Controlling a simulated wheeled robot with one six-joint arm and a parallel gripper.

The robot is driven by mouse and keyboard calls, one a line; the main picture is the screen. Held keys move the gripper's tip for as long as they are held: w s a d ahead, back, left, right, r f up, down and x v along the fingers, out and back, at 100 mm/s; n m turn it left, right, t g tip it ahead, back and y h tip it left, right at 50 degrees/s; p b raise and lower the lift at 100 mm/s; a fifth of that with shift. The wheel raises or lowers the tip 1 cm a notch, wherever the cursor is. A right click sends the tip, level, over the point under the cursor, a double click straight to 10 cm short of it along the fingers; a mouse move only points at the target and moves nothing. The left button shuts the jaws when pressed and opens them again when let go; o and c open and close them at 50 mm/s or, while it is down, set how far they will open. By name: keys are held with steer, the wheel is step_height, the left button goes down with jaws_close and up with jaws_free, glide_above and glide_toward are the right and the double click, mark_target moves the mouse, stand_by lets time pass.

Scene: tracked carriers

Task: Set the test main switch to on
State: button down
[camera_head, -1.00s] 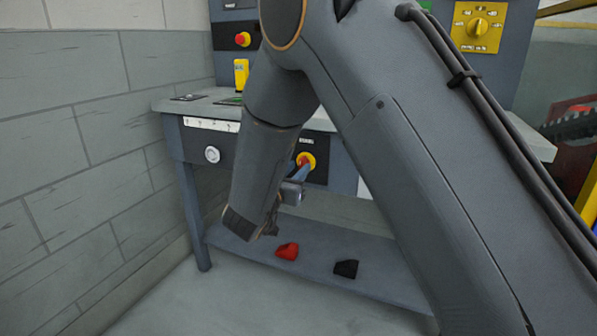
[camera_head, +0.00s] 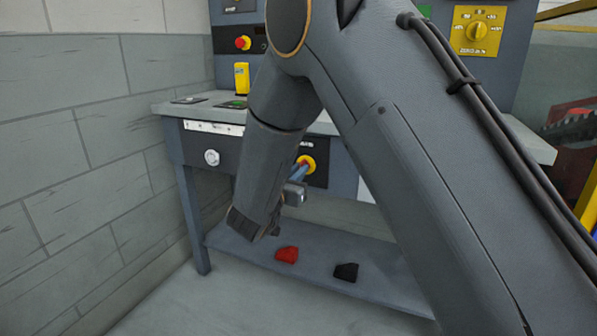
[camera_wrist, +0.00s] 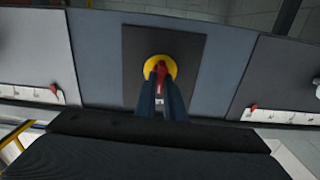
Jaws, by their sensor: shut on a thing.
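The main switch (camera_wrist: 172,68) is a red handle on a round yellow plate, set in a dark panel on the front of the grey bench. It also shows in the head view (camera_head: 311,164), partly covered by my gripper. My gripper (camera_wrist: 162,83) is shut on the red handle, with its two blue-grey fingers on either side of it. In the head view my gripper (camera_head: 301,169) reaches the switch from below and in front. The handle's exact angle is partly hidden by the fingers, and any on or off lettering is too small to read.
A white knob (camera_head: 212,157) is on the bench front at left. A red emergency button (camera_head: 242,43) and a yellow dial (camera_head: 477,30) are on the upright panel. A red block (camera_head: 287,254) and a black block (camera_head: 346,271) lie on the lower shelf. A wall stands at left.

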steer(key=shift+d+f+m, duration=0.1)
steer(key=shift+m, duration=4.2)
steer(key=shift+d+f+m, duration=0.1)
steer(key=shift+m, duration=4.2)
steer(key=c, duration=1.8)
jaws_free()
steer(key=shift+c, duration=0.2)
steer(key=shift+s, duration=0.1)
